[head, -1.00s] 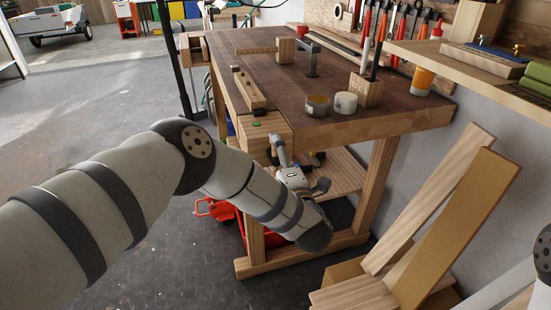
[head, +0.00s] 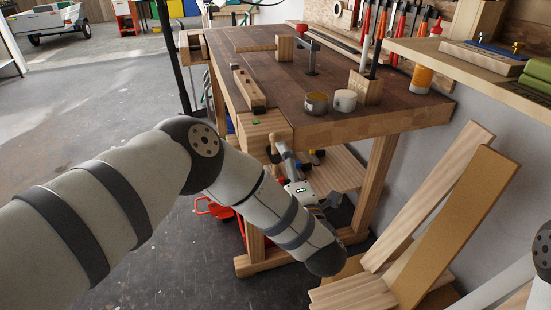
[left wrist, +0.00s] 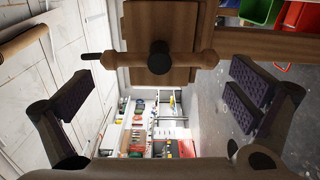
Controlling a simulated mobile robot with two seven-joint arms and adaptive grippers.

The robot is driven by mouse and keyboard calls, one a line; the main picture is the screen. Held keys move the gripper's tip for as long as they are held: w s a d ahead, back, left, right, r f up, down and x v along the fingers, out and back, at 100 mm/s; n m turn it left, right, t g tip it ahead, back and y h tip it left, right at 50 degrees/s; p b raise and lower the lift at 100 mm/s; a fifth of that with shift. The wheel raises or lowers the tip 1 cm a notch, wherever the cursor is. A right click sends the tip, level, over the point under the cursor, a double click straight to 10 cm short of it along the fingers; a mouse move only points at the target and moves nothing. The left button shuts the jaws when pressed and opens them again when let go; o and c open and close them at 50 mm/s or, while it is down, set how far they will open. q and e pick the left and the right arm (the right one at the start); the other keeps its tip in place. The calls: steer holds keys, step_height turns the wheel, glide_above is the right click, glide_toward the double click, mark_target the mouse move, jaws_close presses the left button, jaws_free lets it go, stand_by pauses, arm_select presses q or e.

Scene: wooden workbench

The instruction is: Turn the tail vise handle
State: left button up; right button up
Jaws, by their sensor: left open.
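The tail vise is at the near end of the workbench, with its wooden jaw block (head: 266,131) below the top's corner. Its wooden handle (head: 289,162) shows partly in the head view. In the left wrist view the handle (left wrist: 190,60) is a bar lying across the picture, with a dark round hub (left wrist: 160,57) at its middle. My left gripper (left wrist: 168,88) is open and faces the handle, with finger pads apart on both sides and nothing between them. In the head view my left gripper (head: 303,190) is just below the handle, partly hidden by my wrist. My right gripper is out of view.
Leaning boards (head: 450,215) stand to the right. A red item (head: 215,209) is under the bench. Open floor (head: 110,120) lies left.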

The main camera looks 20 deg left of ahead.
arm_select(q)
steer(key=v, duration=0.7)
steer(key=s+a+f+m+g+h, duration=0.25)
steer(key=s+f+m+h, duration=0.25)
steer(key=s+f+m, duration=0.4)
steer(key=s+a+f+m+g+h, duration=0.1)
steer(key=s+f+m+g+h, duration=0.35)
steer(key=f+m, duration=0.4)
steer(key=s+a+m+g, duration=0.2)
steer(key=s+a+g, duration=0.1)
steer(key=s, duration=0.7)
steer(key=s+a+f+m+g+p, duration=0.1)
steer(key=s+g, duration=0.3)
steer(key=s, duration=0.5)
steer(key=s+a+f+m+g, duration=0.1)
steer(key=s+a+m+g, duration=0.2)
steer(key=s, duration=0.7)
steer(key=shift+s+a+m+g, duration=0.35)
steer(key=shift+a+m, duration=0.2)
steer(key=shift+a, duration=0.3)
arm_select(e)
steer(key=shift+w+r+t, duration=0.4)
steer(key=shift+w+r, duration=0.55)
